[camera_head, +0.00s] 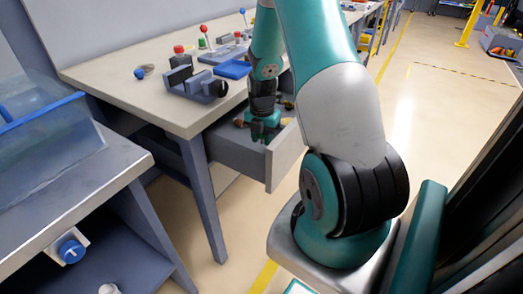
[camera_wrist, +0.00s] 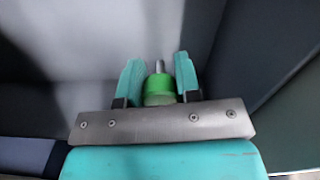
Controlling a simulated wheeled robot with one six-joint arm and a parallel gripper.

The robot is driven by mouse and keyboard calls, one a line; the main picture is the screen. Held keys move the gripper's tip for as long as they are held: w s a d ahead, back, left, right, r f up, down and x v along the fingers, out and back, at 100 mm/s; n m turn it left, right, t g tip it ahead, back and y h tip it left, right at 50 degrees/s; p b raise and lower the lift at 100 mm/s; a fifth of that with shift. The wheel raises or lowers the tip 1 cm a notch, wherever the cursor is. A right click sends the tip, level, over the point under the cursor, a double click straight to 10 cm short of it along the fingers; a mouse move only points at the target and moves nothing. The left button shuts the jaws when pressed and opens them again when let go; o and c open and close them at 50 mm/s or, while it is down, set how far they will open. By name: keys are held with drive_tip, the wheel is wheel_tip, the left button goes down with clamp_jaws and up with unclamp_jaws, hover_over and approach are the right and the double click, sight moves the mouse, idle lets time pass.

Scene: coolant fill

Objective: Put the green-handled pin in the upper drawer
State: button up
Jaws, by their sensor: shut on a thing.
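The green-handled pin (camera_wrist: 160,84) is between the two fingers of my gripper (camera_wrist: 159,80) in the wrist view, its green handle at the fingers and its grey metal tip pointing up in the picture. My gripper is shut on it. In the head view my gripper (camera_head: 262,128) is low over the open upper drawer (camera_head: 235,151), inside or just above its walls. The pin is hidden there. The drawer is pulled out from under the workbench. Whether the pin touches the drawer floor I cannot tell.
The workbench (camera_head: 140,97) carries a vise (camera_head: 195,85), a blue block (camera_head: 232,69) and several ball-topped pins. Small items lie in the drawer near my gripper. A tank of bluish liquid (camera_head: 45,140) stands on a metal bench at left. My arm hides part of the drawer.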

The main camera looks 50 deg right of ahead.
drive_tip(key=shift+f, duration=2.55)
drive_tip(key=shift+f, duration=0.1)
drive_tip(key=o, duration=0.8)
drive_tip(key=shift+c, duration=0.2)
wheel_tip(320, 180, up, 12)
drive_tip(key=shift+r+p, duration=0.15)
drive_tip(key=shift+p, duration=0.15)
